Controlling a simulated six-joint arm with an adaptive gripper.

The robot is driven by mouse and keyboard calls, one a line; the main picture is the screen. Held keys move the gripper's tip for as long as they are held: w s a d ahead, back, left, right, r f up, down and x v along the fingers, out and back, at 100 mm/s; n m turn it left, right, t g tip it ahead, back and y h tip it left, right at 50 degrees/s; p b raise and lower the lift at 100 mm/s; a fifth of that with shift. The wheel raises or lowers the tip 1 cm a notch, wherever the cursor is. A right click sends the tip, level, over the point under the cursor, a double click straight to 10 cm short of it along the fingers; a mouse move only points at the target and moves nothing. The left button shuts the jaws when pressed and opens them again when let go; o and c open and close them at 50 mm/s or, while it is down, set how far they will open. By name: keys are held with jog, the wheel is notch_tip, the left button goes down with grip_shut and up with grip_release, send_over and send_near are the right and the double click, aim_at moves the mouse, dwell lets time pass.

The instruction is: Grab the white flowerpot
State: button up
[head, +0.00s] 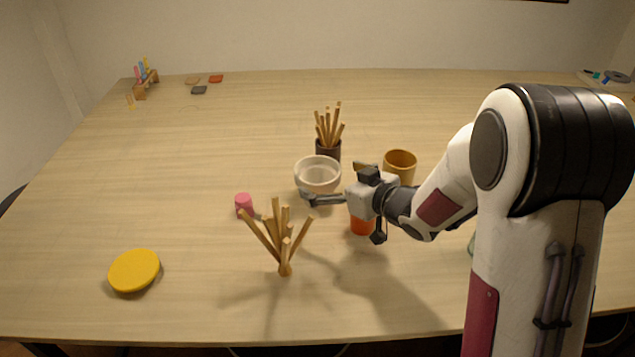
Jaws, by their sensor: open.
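The white flowerpot (316,181) stands upright near the middle of the table, a rounded, open-topped pot. My gripper (344,217) is just to the right of and in front of it in the picture. It is open, with one finger reaching left past the pot's lower front and the other hanging lower right. I cannot tell whether the left finger touches the pot. Nothing is visibly held between the fingers.
A dark cup of wooden sticks (328,150) stands close behind the pot. An ochre pot (400,160) is right, an orange object (361,227) below my gripper.

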aim_at(318, 173)
jog(key=shift+w+a+f, duration=0.2)
jog(key=shift+w+a, duration=0.1)
jog(key=shift+w, duration=0.15)
jog(key=shift+x, duration=2.6)
jog(key=shift+d, duration=0.15)
jog(key=c, duration=1.6)
